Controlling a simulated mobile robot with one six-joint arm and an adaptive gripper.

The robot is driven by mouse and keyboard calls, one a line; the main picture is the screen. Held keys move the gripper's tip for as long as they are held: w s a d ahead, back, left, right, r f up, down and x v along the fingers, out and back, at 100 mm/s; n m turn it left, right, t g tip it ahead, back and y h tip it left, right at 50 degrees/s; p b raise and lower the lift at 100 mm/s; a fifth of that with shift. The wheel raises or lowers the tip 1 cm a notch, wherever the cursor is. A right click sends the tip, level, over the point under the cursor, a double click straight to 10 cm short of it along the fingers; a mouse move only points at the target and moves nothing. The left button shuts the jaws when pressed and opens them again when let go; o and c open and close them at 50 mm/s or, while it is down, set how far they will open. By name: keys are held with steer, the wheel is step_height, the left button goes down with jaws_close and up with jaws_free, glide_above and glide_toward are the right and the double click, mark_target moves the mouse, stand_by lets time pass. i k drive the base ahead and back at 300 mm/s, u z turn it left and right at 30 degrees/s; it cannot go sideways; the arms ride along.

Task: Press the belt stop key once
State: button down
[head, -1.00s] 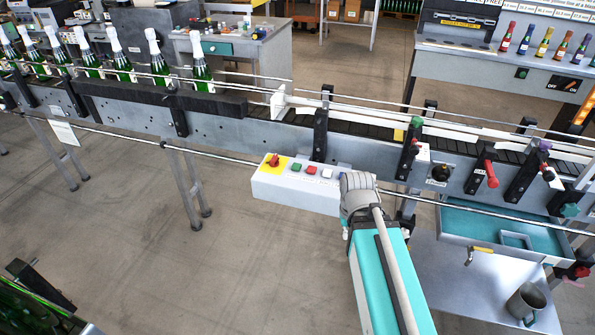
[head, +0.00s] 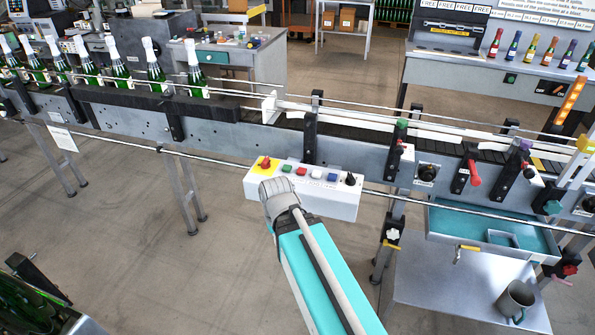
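The control box (head: 330,205) is a white box on the front of the conveyor, in the middle of the head view. Along its top sit a red mushroom button on a yellow plate (head: 265,163), a green key (head: 287,168), a red key (head: 301,171), a white key (head: 316,174), a blue key (head: 332,177) and a black knob (head: 350,181). I cannot read labels that tell which is the belt stop key. My arm's grey joint hides the box's lower left part. My gripper's fingers do not show.
The conveyor (head: 225,140) runs across the view, with several foil-topped green bottles (head: 155,68) at the left. A teal tray (head: 460,220) and a grey mug (head: 515,300) are at the lower right. Open floor (head: 130,270) lies at the lower left.

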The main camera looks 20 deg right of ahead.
mark_target(302, 171)
steer(key=k, duration=0.8)
steer(key=z, duration=1.1)
steer(key=i, duration=1)
steer(key=z, duration=0.05)
